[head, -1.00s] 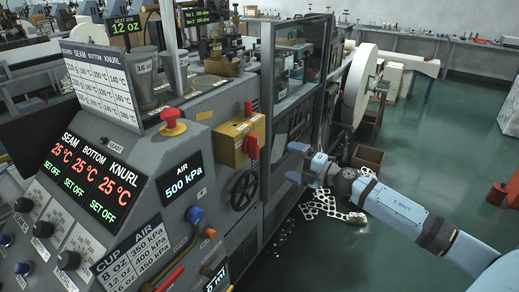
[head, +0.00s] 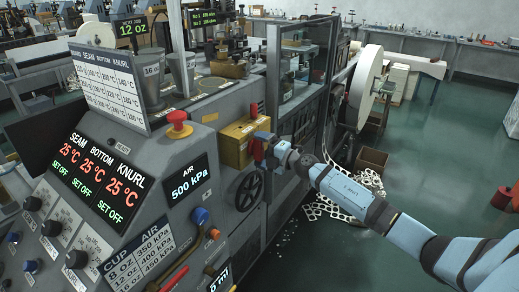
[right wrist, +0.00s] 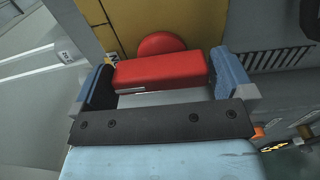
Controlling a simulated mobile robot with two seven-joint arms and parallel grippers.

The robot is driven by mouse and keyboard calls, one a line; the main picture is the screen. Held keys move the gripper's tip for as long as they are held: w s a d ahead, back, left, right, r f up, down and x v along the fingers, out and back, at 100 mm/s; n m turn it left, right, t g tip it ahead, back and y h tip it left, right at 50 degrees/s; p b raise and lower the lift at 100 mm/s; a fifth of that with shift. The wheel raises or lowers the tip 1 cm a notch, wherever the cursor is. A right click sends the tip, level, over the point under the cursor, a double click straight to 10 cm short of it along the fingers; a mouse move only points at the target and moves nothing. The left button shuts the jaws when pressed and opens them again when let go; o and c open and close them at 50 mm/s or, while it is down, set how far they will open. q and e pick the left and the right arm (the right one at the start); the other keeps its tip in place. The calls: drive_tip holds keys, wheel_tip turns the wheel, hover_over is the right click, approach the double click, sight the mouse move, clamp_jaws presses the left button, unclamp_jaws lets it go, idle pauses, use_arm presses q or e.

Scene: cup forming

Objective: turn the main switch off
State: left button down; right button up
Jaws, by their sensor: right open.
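The main switch is a yellow box (head: 236,150) on the machine's side with a red handle (head: 257,150). In the right wrist view the red handle (right wrist: 160,71) lies crosswise between the two fingers, with a round red hub (right wrist: 161,44) behind it on the yellow box (right wrist: 125,20). My right gripper (head: 268,149) is open at the handle, its fingers (right wrist: 162,78) at either end of it. Whether the fingers touch the handle I cannot tell. The gripper partly hides the handle in the head view. My left gripper is not in view.
A black handwheel (head: 246,190) sits below the box. A red mushroom button (head: 178,123) and the control panel with red displays (head: 100,172) are to the left. A glass-doored guard (head: 300,75) rises behind. Green floor (head: 430,150) is open to the right.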

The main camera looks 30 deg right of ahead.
drive_tip(key=shift+w+a, duration=0.15)
drive_tip(key=shift+w, duration=0.15)
drive_tip(key=c, duration=0.6)
